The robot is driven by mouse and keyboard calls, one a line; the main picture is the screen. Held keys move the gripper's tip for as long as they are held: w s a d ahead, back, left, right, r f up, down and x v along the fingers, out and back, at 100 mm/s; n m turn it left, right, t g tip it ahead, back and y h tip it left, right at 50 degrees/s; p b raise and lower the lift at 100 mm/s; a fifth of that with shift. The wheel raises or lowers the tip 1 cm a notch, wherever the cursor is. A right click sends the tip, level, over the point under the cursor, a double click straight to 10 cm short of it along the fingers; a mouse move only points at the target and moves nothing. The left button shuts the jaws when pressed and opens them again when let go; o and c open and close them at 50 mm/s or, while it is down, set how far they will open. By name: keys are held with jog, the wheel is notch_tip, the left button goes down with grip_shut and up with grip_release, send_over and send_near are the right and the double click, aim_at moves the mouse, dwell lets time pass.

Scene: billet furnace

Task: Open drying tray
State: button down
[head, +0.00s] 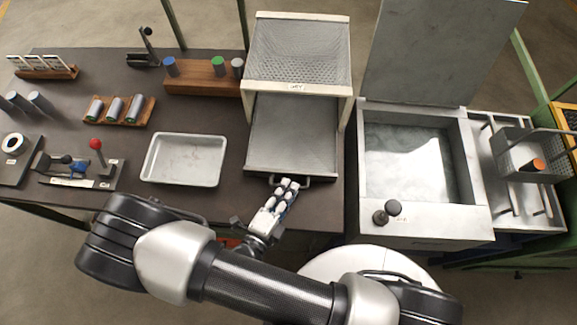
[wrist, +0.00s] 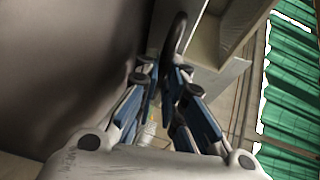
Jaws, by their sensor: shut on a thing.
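The drying tray (head: 293,132) is a grey, flat tray in a white-framed rack. Most of its bare surface shows in front of the rack's upper mesh shelf (head: 297,52), and it looks empty. Its dark handle (head: 306,179) is at the front edge, near the table's front. My gripper (head: 288,186) is at this handle and shut on it. In the wrist view the blue-and-black fingers (wrist: 168,82) close around the dark curved handle (wrist: 176,34). The fingers hide part of the handle in the head view.
A shallow white pan (head: 184,159) lies left of the rack. A basin (head: 413,155) with a raised lid (head: 440,45) stands close to the right, with a dark knob (head: 393,207) at its front. Several cylinders in wooden holders stand farther left. Bare tabletop lies between pan and rack.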

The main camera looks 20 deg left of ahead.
jog(key=shift+s+d, duration=0.15)
jog(key=shift+s, duration=0.45)
jog(key=shift+s+d, duration=0.15)
jog(key=shift+s, duration=0.45)
jog(key=c, duration=2)
grip_release()
jog(key=shift+o, duration=0.2)
jog(key=v, duration=1.2)
jog(key=shift+w, duration=0.1)
